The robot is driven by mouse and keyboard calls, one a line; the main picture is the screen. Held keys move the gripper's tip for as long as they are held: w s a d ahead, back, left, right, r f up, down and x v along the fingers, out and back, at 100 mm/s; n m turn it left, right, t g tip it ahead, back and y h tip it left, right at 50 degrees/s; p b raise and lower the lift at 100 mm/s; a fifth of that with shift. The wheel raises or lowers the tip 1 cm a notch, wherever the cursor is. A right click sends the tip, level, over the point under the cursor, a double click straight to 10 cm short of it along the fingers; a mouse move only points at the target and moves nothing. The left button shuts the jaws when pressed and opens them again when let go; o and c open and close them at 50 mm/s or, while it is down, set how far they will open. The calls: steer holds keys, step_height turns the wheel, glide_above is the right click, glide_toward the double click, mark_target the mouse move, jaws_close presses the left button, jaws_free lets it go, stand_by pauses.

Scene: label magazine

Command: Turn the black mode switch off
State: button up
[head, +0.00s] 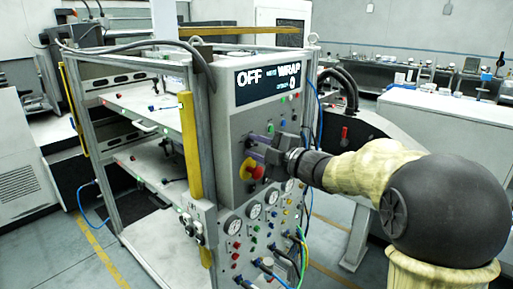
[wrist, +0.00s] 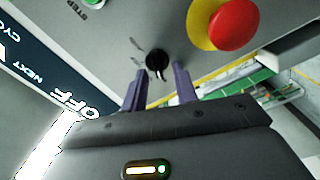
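The black mode switch (wrist: 157,62) is a small knob on the grey control panel (head: 229,130), with small lettering beside it. In the wrist view it sits just beyond and between my two purple fingertips. My gripper (wrist: 159,74) is open, with a finger to each side of the switch and a visible gap. In the head view my gripper (head: 255,147) is at the panel face and hides the switch. The panel's display (head: 268,80) reads "OFF" at its left and "WRAP" at its right.
A red push button (wrist: 236,23) on a yellow base is close by; it also shows below my gripper in the head view (head: 257,172). A green button (wrist: 93,2) is at the wrist view's top. Gauges (head: 254,210) and cables (head: 303,245) fill the lower panel.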

steer(key=b+v, duration=0.2)
steer(key=v, duration=1.5)
steer(key=shift+d, duration=0.2)
